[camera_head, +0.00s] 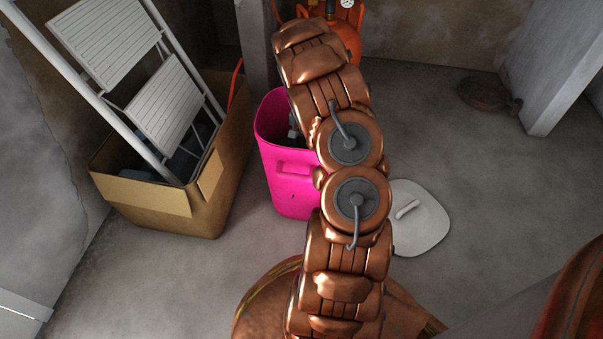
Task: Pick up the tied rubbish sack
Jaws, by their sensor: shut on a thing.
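The pink bin (286,179) stands open on the floor near the middle, left of my copper arm. A dark mass, which looks like the rubbish sack (275,127), shows inside its mouth; its outline and tie are hard to make out. A small grey part of my gripper (293,129) shows at the bin's mouth, beside the dark mass. My arm hides most of the gripper, including the fingertips and the place where they grip. The gripper is shut on the sack, low in the bin's opening.
A white lid (421,222) lies on the floor right of the bin. A cardboard box (160,207) holding a white step ladder (150,95) stands at left. An orange machine (346,38) stands behind. A brown coil (485,94) lies at the back right.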

